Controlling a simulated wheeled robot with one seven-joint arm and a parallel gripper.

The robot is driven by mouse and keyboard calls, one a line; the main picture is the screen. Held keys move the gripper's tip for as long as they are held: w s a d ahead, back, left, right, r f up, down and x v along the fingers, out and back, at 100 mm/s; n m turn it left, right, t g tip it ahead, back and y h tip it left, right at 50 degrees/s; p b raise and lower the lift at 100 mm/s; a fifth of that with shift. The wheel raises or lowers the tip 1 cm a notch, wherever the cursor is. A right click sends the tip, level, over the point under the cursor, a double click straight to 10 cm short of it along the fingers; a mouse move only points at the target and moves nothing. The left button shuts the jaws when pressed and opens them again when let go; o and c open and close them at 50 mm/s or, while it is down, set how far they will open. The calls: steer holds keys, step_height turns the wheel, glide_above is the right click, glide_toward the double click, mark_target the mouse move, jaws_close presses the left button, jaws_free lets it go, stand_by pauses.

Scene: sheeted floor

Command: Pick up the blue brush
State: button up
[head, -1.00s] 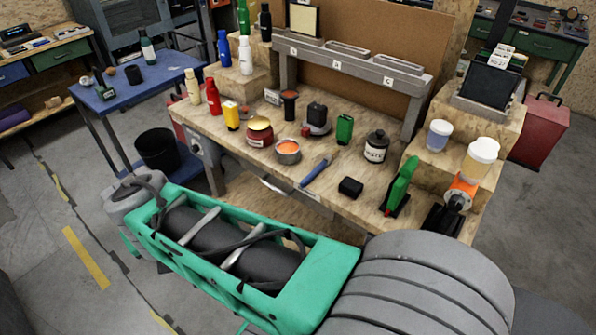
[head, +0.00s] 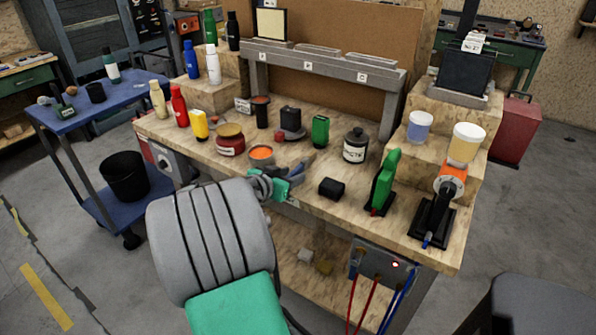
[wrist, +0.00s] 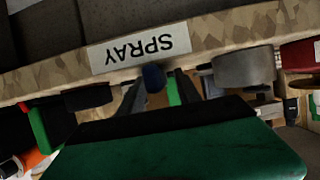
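The blue brush (wrist: 154,78) shows in the wrist view as a rounded dark blue end near the bench's front edge, by the "SPRAY" label. Its rest is hidden from that view. In the head view my gripper (head: 288,181) is at the front edge of the bench, over the spot of the brush, and mostly covers it. In the wrist view my two fingers stand apart, one on either side of the blue end. I cannot tell whether they touch it.
On the bench (head: 390,222), an orange-filled tin (head: 261,156) stands just behind my gripper. A black block (head: 332,188) and a green tool (head: 383,182) are to the right. Cables (head: 372,290) hang below the front edge.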

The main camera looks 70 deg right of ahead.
jaws_close()
stand_by(0.4)
